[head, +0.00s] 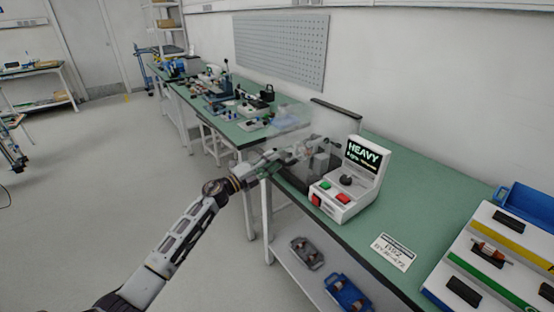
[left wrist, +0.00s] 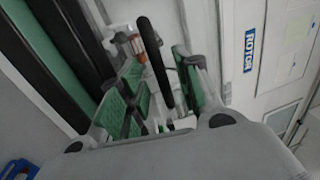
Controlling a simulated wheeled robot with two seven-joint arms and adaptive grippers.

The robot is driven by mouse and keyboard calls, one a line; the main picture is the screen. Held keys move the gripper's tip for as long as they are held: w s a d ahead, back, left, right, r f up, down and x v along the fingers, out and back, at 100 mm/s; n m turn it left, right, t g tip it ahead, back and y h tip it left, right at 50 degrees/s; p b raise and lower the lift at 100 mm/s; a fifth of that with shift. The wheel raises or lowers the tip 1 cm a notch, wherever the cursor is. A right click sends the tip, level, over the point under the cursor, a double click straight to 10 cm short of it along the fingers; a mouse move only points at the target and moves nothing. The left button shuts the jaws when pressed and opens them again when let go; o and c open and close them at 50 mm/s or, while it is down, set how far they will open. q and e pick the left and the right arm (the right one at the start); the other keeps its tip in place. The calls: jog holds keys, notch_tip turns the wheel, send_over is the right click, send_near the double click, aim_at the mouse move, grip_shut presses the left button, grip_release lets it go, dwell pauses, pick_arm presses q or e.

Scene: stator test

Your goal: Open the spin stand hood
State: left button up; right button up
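The spin stand's control box (head: 345,185) is white, with a lit screen reading HEAVY, a dark knob and red and green buttons. A clear, faint panel that looks like the hood (head: 290,118) shows behind my left gripper (head: 308,149); its exact position is hard to tell. The gripper is just left of the control box, over the bench edge, and covers part of the stand. In the left wrist view its green-padded fingers (left wrist: 158,88) are apart, with a black bar (left wrist: 150,45), probably the handle, between them. Contact cannot be told. My right gripper is out of view.
A white card (head: 394,252) lies on the green bench (head: 420,205) at the right. A rack with coloured strips (head: 500,250) and a blue bin (head: 528,207) stand farther right. A lower shelf (head: 305,285) holds parts.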

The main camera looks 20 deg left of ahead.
pick_arm(q)
jog(key=shift+x, duration=1.35)
grip_shut()
